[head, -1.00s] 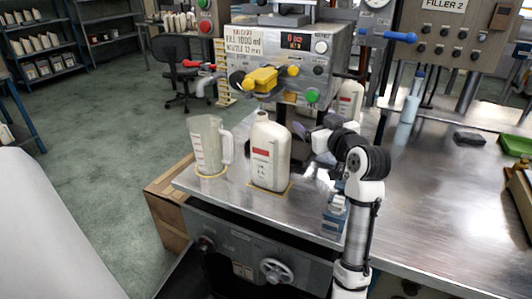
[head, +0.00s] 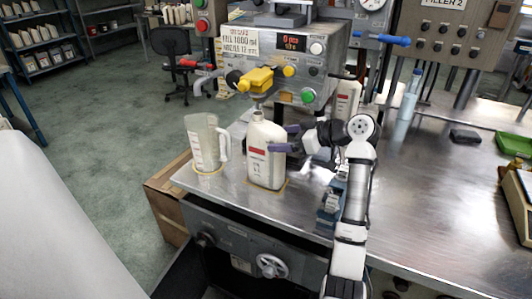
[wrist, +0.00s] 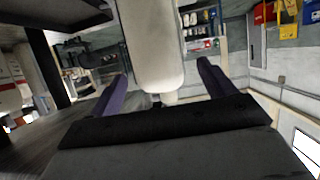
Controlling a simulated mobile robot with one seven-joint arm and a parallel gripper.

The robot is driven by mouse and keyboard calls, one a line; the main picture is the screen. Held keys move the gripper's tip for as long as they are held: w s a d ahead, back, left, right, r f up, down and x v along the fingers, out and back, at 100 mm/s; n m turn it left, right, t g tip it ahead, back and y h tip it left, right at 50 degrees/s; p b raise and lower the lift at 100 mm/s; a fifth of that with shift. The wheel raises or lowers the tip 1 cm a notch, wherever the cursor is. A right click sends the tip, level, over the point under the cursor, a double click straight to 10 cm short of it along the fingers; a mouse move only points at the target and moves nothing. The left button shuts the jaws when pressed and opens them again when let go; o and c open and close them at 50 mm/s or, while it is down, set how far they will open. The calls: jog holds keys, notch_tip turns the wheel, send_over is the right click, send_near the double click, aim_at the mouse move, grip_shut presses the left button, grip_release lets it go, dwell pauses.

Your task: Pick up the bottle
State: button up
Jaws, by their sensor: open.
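The bottle (head: 265,165) is white with a red label and stands upright on a yellow-outlined spot at the bench's front, below the filler nozzle. My gripper (head: 282,138) comes in from the right at the height of its upper body. The purple fingers are open. One finger crosses in front of the bottle and the other is behind its right edge. In the wrist view the bottle (wrist: 152,45) is between the two spread fingers of my gripper (wrist: 163,78), with gaps on both sides.
A clear measuring jug (head: 205,145) stands just left of the bottle. The filler machine (head: 280,60) with its yellow valve (head: 257,79) overhangs the bottle closely. Another white bottle (head: 346,100) stands behind. A blue-grey device (head: 331,205) is at the front, beside my arm.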

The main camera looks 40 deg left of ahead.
aim_at(269, 139)
jog(key=p+x, duration=0.2)
jog(key=x, duration=0.3)
jog(key=shift+r, duration=0.2)
jog(key=shift+a+f, duration=0.25)
jog(key=shift+a, duration=0.1)
jog(key=shift+c, duration=0.2)
jog(key=c, duration=1.3)
